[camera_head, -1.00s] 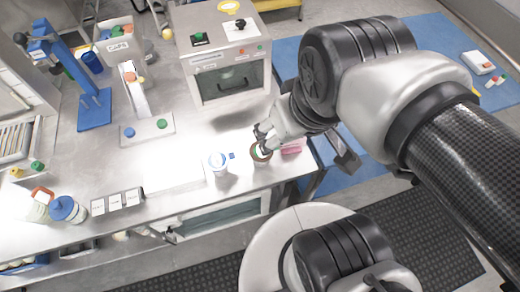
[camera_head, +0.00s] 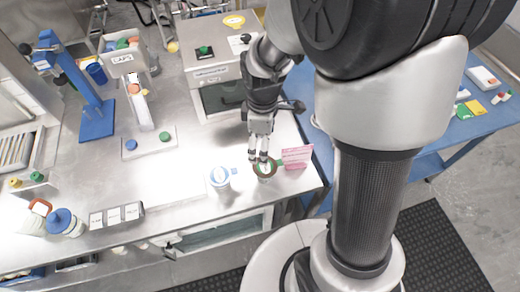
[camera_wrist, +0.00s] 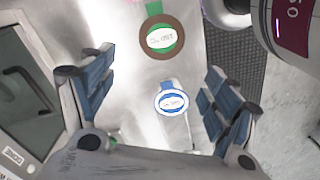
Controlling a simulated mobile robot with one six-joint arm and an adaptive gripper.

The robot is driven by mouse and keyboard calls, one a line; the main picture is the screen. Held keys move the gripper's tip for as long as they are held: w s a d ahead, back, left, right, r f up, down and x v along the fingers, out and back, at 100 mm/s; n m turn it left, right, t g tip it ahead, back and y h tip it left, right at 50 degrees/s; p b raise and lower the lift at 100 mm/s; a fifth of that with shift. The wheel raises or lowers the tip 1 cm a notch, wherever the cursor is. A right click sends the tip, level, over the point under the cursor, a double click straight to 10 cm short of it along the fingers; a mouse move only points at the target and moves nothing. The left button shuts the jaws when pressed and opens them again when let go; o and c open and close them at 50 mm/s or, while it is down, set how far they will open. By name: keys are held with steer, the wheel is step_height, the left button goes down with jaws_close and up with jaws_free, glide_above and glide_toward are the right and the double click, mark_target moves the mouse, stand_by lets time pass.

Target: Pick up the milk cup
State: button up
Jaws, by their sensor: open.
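Two cups stand near the front edge of the steel counter. One is a white cup with a blue rim and handle (camera_head: 219,178); it also shows in the wrist view (camera_wrist: 172,101). The other has a brown rim and a green label and handle (camera_head: 265,170), to its right, and it shows at the top of the wrist view (camera_wrist: 159,38). The labels are too small to tell which is the milk cup. My gripper (camera_head: 259,157) is open and empty, pointing down, close by the brown-rimmed cup. In the wrist view its fingers (camera_wrist: 157,66) are spread wide apart.
A pink sign (camera_head: 297,156) stands just right of the brown-rimmed cup. A boxy machine (camera_head: 212,73) stands behind. Small label blocks (camera_head: 116,215) and a blue-lidded bottle (camera_head: 66,222) are at the left.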

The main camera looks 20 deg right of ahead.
mark_target(265, 167)
step_height(265, 167, down, 9)
steer(key=b, duration=0.2)
steer(key=shift+b, duration=0.35)
steer(key=f, duration=0.1)
steer(key=f+b, duration=0.1)
steer(key=f, duration=0.1)
steer(key=d+f+b, duration=0.1)
steer(key=shift+s+f, duration=0.2)
steer(key=shift+s, duration=0.15)
steer(key=shift+w+f+b, duration=0.1)
steer(key=shift+f+b, duration=0.2)
steer(key=shift+f, duration=0.1)
steer(key=shift+r, duration=0.1)
steer(key=shift+c, duration=0.2)
steer(key=c, duration=1.2)
